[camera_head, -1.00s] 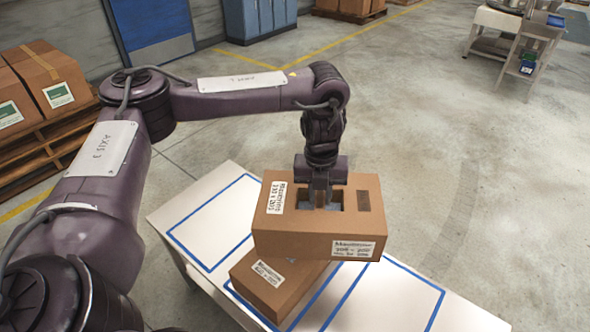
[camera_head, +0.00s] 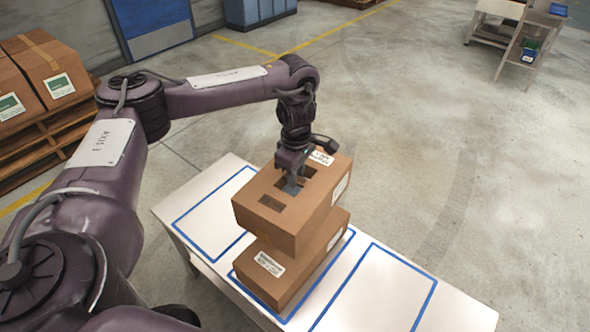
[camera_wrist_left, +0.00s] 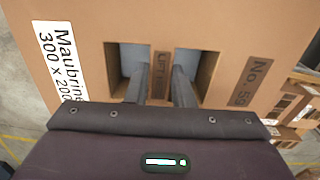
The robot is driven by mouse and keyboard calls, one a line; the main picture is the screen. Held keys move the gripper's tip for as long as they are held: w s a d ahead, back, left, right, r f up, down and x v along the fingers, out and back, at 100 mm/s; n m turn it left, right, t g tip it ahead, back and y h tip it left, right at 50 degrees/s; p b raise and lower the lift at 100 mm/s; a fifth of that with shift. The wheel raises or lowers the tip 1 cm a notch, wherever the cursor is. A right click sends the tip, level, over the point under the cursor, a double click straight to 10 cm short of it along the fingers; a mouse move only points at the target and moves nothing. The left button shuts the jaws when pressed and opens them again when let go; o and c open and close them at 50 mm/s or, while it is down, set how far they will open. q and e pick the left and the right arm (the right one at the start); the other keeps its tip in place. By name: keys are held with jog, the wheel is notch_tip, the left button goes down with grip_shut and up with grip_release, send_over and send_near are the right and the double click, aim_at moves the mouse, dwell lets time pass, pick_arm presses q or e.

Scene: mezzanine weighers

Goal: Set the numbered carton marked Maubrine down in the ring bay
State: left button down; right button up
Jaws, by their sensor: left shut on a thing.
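The numbered carton (camera_head: 312,192) is brown, with two cut-out slots in its top. In the left wrist view the carton (camera_wrist_left: 255,30) shows a "Maubrine 300 x 200" label and a dark "No. 59" patch. My left gripper (camera_head: 291,186) is shut on it, with its fingers (camera_wrist_left: 160,92) in the slots on both sides of the "LIFT HERE" strip. Another labelled carton (camera_head: 312,268) stands directly below, inside the middle blue outline. I cannot tell whether the two cartons touch. No ring mark shows on any bay. My right gripper is out of view.
The white table (camera_head: 455,312) has an empty blue-outlined bay (camera_head: 203,219) at left and another empty one (camera_head: 378,292) at right. Cartons (camera_head: 45,68) on pallets stand at far left. A trolley (camera_head: 522,52) stands at the back right. Floor right of the table is clear.

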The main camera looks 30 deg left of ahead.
aim_at(296, 190)
pick_arm(q)
jog(key=shift+a+m, duration=0.15)
jog(key=shift+m, duration=0.25)
jog(key=shift+f+b, duration=1.45)
jog(key=shift+b, duration=0.2)
jog(key=shift+f, duration=0.1)
jog(key=shift+f+b, duration=0.5)
jog(key=shift+f, duration=0.45)
